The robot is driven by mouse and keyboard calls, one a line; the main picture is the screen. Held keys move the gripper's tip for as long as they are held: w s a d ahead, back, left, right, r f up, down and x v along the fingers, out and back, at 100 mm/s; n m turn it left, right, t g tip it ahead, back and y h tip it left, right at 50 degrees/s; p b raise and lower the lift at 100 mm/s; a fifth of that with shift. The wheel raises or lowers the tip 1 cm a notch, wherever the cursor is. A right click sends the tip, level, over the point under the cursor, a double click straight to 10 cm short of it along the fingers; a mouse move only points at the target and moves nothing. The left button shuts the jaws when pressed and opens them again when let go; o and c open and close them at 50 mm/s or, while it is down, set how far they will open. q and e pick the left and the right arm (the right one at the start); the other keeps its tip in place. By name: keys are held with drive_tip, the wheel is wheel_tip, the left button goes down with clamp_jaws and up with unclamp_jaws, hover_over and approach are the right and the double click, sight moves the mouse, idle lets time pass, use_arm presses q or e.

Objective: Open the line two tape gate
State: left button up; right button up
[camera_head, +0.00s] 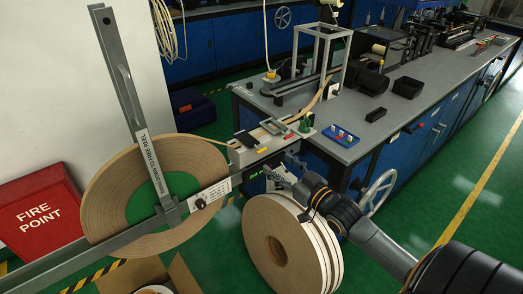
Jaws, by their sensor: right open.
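A long grey bar (122,82), which looks like the tape gate, stands upright and slightly tilted in front of a large tan tape reel (105,195). It has a slotted handle near its top and a white label partly readable as "down to … reel". Its foot meets a grey rail (130,236) that crosses the reel. My right gripper (281,168) is open and empty, beside the small tape guide unit (262,146), well to the right of the bar. Its fingers are small and dark in view. My left gripper is not in view. No line number is legible.
A stack of tan reels (276,250) stands just below my right gripper. A red fire point box (38,212) is at the left, and an open carton (178,272) at the bottom. The workbench (385,128) with blue cabinets runs right. Green floor is clear beyond it.

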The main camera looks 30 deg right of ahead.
sight(263, 151)
drive_tip(key=w, duration=0.8)
drive_tip(key=shift+w+a, duration=0.4)
drive_tip(key=shift+p, duration=0.3)
clamp_jaws()
